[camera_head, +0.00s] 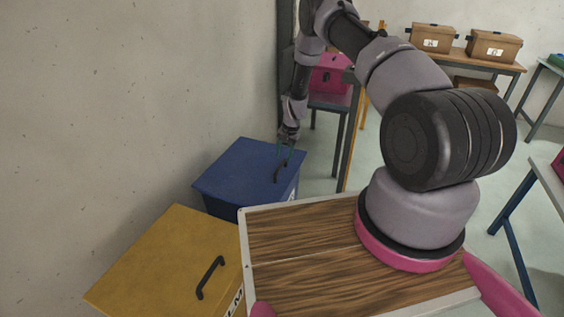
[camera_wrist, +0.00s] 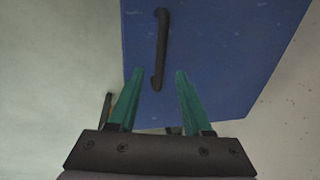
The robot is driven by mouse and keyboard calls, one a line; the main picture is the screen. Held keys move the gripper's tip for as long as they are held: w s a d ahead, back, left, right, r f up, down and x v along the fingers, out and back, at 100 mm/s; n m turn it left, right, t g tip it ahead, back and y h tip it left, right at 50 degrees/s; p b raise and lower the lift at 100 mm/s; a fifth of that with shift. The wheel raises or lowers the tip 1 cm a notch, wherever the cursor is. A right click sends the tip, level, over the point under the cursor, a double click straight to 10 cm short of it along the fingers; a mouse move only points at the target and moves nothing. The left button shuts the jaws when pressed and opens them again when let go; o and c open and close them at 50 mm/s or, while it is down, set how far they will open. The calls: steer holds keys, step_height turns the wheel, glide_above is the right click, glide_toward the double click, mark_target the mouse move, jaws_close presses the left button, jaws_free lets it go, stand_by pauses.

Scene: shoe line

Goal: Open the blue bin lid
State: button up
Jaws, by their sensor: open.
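The blue bin (camera_head: 238,178) stands against the wall in the head view, and its lid is shut. A dark handle (camera_head: 280,172) is fixed near the right edge of the lid. My gripper (camera_head: 286,150) is over that part of the lid, pointing down. In the wrist view the blue lid (camera_wrist: 220,55) fills the upper middle, with the black handle (camera_wrist: 161,50) running up and down. My gripper (camera_wrist: 156,85) shows two green fingers, open and apart, with nothing held. The handle's lower end appears in the gap between the fingertips; I cannot tell how far above it they are.
A yellow bin (camera_head: 165,265) with a dark handle stands nearer, beside the blue one. A pink box (camera_head: 330,75) is on a table behind. Two brown boxes (camera_head: 432,38) are on a far table. Grey floor (camera_head: 318,165) shows right of the blue bin.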

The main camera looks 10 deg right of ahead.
mark_target(281, 164)
steer(key=shift+w+a+f, duration=0.1)
steer(key=shift+a+f, duration=0.1)
steer(key=shift+f, duration=0.9)
steer(key=shift+w+a+f, duration=0.1)
steer(key=shift+a+f, duration=0.05)
steer(key=shift+f, duration=0.9)
jaws_close()
